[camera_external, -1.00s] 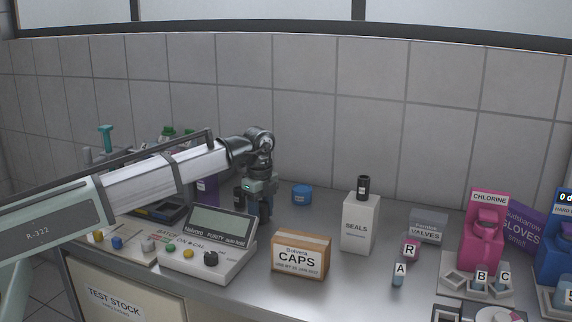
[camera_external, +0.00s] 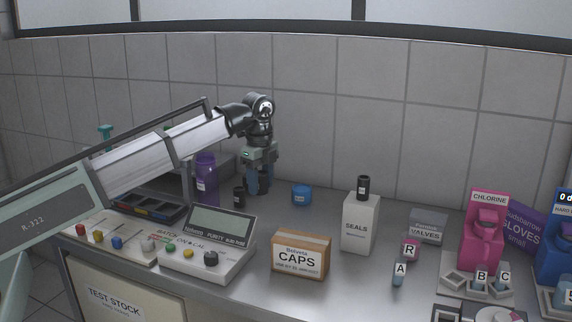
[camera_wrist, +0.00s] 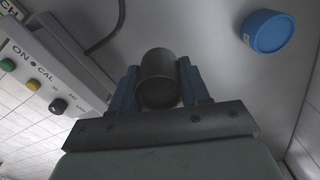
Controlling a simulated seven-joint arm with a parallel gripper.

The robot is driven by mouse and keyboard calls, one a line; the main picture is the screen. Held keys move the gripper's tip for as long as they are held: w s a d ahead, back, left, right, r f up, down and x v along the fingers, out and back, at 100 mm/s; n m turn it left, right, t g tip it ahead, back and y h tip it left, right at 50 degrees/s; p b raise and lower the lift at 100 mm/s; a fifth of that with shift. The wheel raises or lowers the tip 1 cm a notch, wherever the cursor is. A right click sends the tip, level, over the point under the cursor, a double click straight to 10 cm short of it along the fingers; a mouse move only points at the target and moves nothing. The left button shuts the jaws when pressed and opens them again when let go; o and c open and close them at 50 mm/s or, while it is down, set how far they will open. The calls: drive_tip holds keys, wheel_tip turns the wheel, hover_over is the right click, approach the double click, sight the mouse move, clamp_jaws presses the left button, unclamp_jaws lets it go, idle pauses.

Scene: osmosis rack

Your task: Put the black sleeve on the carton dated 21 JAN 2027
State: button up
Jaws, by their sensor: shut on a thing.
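My gripper (camera_external: 258,186) is shut on a dark hollow-looking cylinder, which appears to be the black sleeve. In the wrist view the sleeve (camera_wrist: 160,78) stands between the two blue fingers. In the external view the fingers mostly hide it, near the back of the bench. A brown and white CAPS carton (camera_external: 300,256) stands at the front, right of my gripper. Its small date line is too blurred to read surely. A white SEALS carton (camera_external: 360,224) stands farther right, and its small print is unreadable.
A black bottle (camera_external: 363,187) stands on the SEALS carton. A grey meter (camera_external: 210,243) is in front.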

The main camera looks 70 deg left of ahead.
drive_tip(key=shift+d+r, duration=0.3)
drive_tip(key=shift+r, duration=0.05)
drive_tip(key=w+d+r+m, duration=0.1)
drive_tip(key=d+r, duration=0.1)
drive_tip(key=d, duration=0.5)
drive_tip(key=w+d+r+m, duration=0.1)
drive_tip(key=d+r, duration=0.1)
drive_tip(key=d, duration=0.6)
wheel_tip(320, 180, up, 5)
drive_tip(key=n, duration=0.3)
hover_over(302, 238)
drive_tip(key=shift+f, duration=4.95)
drive_tip(key=shift+f, duration=0.1)
drive_tip(key=o, duration=1)
drive_tip(key=shift+o, duration=0.2)
wheel_tip(302, 238, up, 12)
